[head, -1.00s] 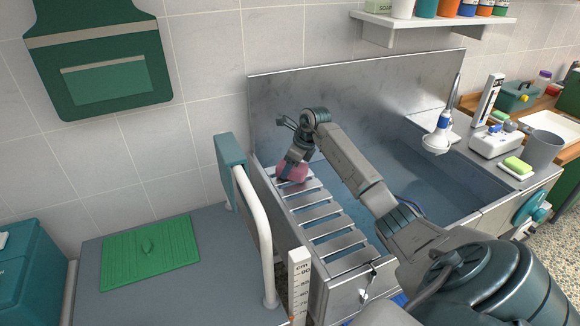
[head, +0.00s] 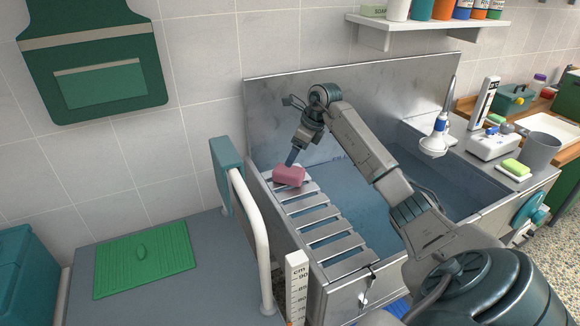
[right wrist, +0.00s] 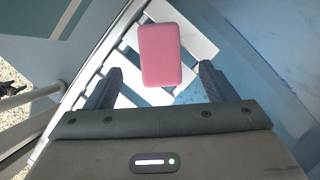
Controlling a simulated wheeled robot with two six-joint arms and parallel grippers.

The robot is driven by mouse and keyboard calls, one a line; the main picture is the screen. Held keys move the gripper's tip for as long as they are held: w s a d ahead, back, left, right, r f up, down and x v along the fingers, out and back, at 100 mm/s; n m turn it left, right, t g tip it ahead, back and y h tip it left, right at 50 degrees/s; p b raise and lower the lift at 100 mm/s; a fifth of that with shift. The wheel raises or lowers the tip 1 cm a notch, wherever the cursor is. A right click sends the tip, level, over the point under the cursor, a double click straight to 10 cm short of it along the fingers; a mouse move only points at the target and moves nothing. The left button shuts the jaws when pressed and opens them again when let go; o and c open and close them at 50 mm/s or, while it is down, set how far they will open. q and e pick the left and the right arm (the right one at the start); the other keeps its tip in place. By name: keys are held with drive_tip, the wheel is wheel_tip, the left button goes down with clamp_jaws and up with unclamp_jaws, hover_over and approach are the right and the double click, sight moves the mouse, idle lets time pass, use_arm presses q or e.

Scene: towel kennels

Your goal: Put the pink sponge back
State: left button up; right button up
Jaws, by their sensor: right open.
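The pink sponge (head: 289,176) lies on the far left end of the slatted metal rack over the tub. It also shows in the right wrist view (right wrist: 160,55), on the pale slats. My right gripper (head: 291,160) is just above the sponge in the head view, pointing down. In the right wrist view its two fingers (right wrist: 158,88) are apart, with the sponge ahead of the gap between them and nothing held. My left gripper is not in view.
The slatted rack (head: 333,244) spans the left end of the metal tub (head: 390,163). A white rail (head: 252,235) stands left of it, beside a grey table with a green mat (head: 144,259). A yellow-green sponge (head: 515,167) lies at the tub's right.

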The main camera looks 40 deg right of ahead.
drive_tip(key=shift+v, duration=1.85)
drive_tip(key=shift+r, duration=0.15)
